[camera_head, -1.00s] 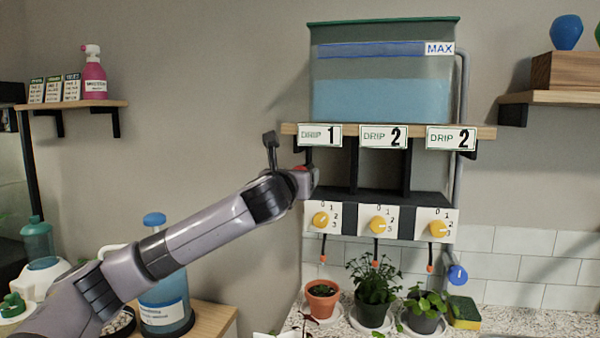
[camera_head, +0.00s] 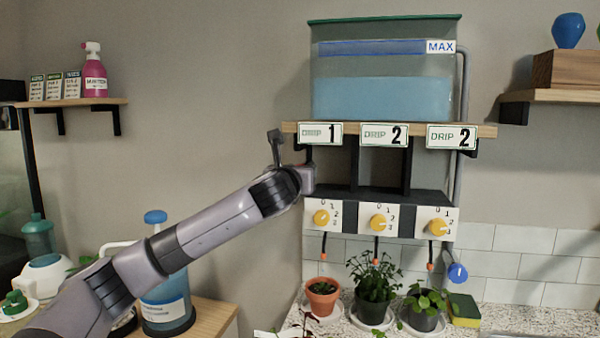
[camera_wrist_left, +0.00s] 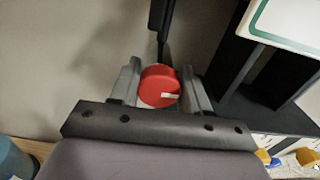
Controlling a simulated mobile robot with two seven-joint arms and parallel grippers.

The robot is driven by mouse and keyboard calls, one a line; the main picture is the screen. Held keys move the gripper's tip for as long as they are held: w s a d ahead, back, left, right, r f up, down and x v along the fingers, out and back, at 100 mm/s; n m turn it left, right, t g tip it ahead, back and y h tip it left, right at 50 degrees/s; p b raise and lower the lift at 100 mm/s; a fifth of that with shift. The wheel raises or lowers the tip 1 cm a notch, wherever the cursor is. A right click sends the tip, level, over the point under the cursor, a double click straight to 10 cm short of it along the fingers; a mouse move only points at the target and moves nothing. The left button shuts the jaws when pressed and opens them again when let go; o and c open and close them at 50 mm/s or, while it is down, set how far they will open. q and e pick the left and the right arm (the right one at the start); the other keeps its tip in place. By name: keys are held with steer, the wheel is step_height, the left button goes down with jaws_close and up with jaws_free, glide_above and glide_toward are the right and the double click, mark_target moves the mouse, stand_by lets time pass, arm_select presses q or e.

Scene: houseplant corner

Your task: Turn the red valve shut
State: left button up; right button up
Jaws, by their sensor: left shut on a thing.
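The red valve (camera_wrist_left: 159,86) is a round red knob with a small white mark on its face, seen in the left wrist view. My left gripper (camera_wrist_left: 160,88) is shut on it, with one grey finger on each side. In the head view my left gripper (camera_head: 306,178) is at the left end of the black shelf, below the DRIP 1 sign (camera_head: 321,134). It hides the red valve there. The tank (camera_head: 382,97) of blue water stands on the wooden shelf above. My right gripper is not in view.
Several yellow dials, including the left one (camera_head: 321,217), sit on white panels below the black shelf (camera_head: 375,195). Potted plants, including a terracotta pot (camera_head: 322,300), stand on the counter beneath. A blue-capped bottle (camera_head: 165,295) stands behind my left arm.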

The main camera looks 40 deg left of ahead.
arm_select(q)
steer(key=n+p, duration=0.2)
steer(key=n, duration=0.1)
steer(key=shift+r, duration=0.1)
steer(key=n+p, duration=0.1)
steer(key=n, duration=0.3)
steer(key=shift+a+n, duration=0.1)
steer(key=shift+n, duration=0.3)
steer(key=n, duration=0.4)
steer(key=shift+s+f+n+p, duration=0.1)
steer(key=shift+f+n+p, duration=0.1)
steer(key=shift+n+p, duration=0.15)
steer(key=n, duration=0.5)
steer(key=shift+a+f, duration=0.1)
steer(key=shift+n, duration=0.25)
steer(key=o, duration=1)
